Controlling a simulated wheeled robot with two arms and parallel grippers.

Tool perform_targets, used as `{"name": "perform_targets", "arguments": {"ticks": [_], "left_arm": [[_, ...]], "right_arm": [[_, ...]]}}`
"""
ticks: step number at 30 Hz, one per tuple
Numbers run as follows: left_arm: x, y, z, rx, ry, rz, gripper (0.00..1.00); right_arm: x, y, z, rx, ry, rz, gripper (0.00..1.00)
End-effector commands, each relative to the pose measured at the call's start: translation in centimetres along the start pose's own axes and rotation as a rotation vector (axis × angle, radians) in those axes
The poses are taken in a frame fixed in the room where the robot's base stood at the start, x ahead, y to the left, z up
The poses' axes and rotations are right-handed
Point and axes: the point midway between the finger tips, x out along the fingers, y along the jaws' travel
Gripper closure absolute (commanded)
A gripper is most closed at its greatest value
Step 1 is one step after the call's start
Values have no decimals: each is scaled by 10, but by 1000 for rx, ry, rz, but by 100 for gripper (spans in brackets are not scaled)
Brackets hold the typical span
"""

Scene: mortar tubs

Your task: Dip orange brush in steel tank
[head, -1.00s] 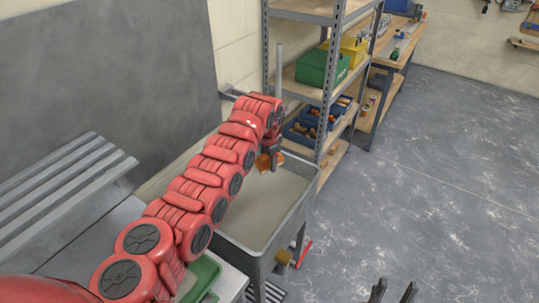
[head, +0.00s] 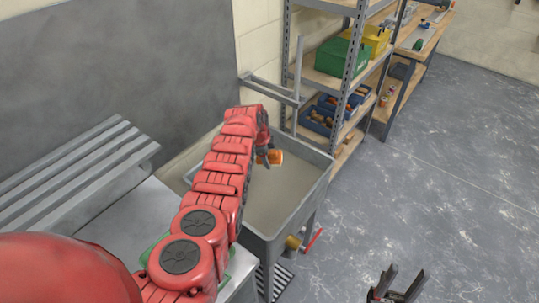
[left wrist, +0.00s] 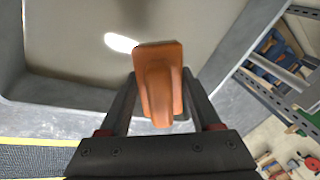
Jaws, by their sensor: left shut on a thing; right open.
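The steel tank (head: 318,197) is a grey rectangular sink on legs with a flat, pale grey-beige inside. My left gripper (head: 266,153) is over the tank's inside and shut on the orange brush (head: 274,157). In the left wrist view the brush (left wrist: 158,85) stands between the fingers, with the tank's grey wall (left wrist: 70,95) around it. Its bristles are hidden, and I cannot tell how far it is above the tank's contents. My right gripper (head: 397,284) is open and empty over the floor at the bottom right.
A metal shelf (head: 350,58) with a green box (head: 340,57) and blue bins stands just beyond the tank. A slatted grey rack (head: 80,170) is at the left. A green object is partly hidden under my left arm. The floor at right is clear.

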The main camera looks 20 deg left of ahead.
Motion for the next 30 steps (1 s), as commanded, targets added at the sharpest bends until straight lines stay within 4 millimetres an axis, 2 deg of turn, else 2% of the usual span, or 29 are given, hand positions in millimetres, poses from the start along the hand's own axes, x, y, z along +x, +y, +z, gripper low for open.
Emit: {"name": "perform_targets", "arguments": {"ticks": [8,30], "left_arm": [[25,7,4,-1,0,1,80],[105,28,17,-1,0,0,80]], "right_arm": [[-23,-1,4,0,0,0,50],[-103,-5,17,0,0,0,50]]}}
